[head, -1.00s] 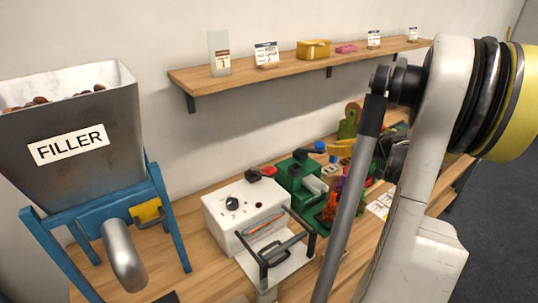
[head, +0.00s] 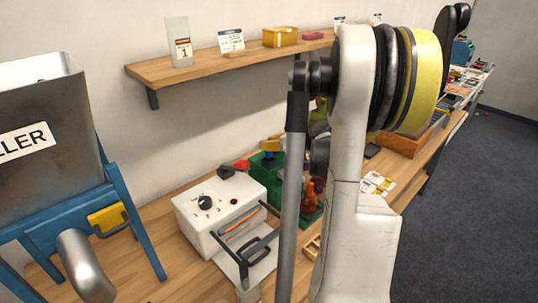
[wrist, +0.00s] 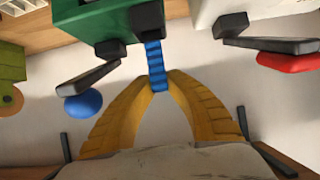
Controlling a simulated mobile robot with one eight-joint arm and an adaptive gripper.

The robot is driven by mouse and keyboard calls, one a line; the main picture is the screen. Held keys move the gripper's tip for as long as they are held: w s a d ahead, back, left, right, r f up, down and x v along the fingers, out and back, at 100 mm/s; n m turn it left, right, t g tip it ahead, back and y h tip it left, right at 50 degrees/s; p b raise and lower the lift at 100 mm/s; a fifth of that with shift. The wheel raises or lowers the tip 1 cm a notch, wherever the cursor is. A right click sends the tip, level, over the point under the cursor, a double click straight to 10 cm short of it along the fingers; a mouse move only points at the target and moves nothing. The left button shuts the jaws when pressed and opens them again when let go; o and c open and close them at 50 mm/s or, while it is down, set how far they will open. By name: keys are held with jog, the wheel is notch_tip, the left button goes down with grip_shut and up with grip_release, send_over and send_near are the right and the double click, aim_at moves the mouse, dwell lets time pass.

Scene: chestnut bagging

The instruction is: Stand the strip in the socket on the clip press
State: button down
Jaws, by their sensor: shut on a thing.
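A ribbed blue strip (wrist: 155,62) is between the yellow fingers of my gripper (wrist: 158,80) in the wrist view. The fingers are closed on its near end. Its far end reaches to the green clip press (wrist: 95,18), beside a black block (wrist: 147,20) on it. I cannot tell whether the strip's end is in a socket. A black lever with a blue knob (wrist: 83,103) stands out from the press. In the head view the press (head: 268,172) is partly hidden behind my arm, and my gripper (head: 271,144) shows just above it; the strip cannot be made out there.
A white sealer (head: 215,208) with a red-knobbed lever (wrist: 290,62) stands close beside the press. The filler (head: 40,145) stands at the left. A wall shelf (head: 200,68) holds small items above. Bare bench (head: 155,235) shows between filler and sealer.

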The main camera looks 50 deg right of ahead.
aim_at(271, 152)
jog(key=shift+f+b, duration=0.7)
jog(key=shift+f, duration=1.05)
jog(key=shift+f, duration=0.1)
jog(key=shift+f, duration=0.15)
jog(key=c, duration=1.4)
grip_release()
